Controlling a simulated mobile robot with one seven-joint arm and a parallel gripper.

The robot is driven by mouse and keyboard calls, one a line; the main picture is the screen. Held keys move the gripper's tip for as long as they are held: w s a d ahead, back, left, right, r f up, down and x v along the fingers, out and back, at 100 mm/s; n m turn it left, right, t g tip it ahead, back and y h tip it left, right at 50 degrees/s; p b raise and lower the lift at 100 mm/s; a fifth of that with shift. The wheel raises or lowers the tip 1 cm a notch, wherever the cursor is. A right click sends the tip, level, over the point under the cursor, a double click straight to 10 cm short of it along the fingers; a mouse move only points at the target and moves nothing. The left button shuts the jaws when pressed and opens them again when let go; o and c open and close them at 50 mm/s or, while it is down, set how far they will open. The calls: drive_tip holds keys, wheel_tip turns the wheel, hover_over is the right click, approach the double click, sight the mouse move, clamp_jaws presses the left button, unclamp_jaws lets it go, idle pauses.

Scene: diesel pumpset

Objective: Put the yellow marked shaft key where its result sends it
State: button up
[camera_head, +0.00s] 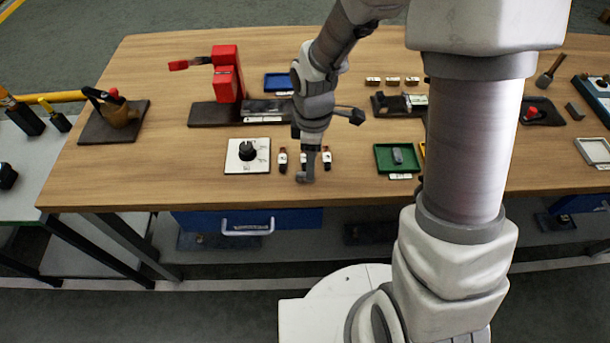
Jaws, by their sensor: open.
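I cannot pick out a yellow mark on any shaft key at this size. A small grey block (398,156) lies in a green tray (381,168) right of my gripper; its marking is too small to read. A sliver of a yellow-edged thing (422,149) shows beside that tray, mostly hidden by my arm. My gripper (306,177) is open and points down near the table's front edge. It is between two small red, black and white items (282,160) (327,158), partly covering what is between them. I see nothing held in it.
A white plate with a black knob (248,150) is to the left. A red press (228,75) and a blue tray (279,81) stand behind. A white-rimmed tray (594,150) is at right. My arm hides the table's centre right.

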sight(305, 177)
wheel_tip(305, 177, down, 4)
drive_tip(key=shift+s+f, duration=0.1)
drive_tip(key=shift+f, duration=0.05)
clamp_jaws()
idle(0.3)
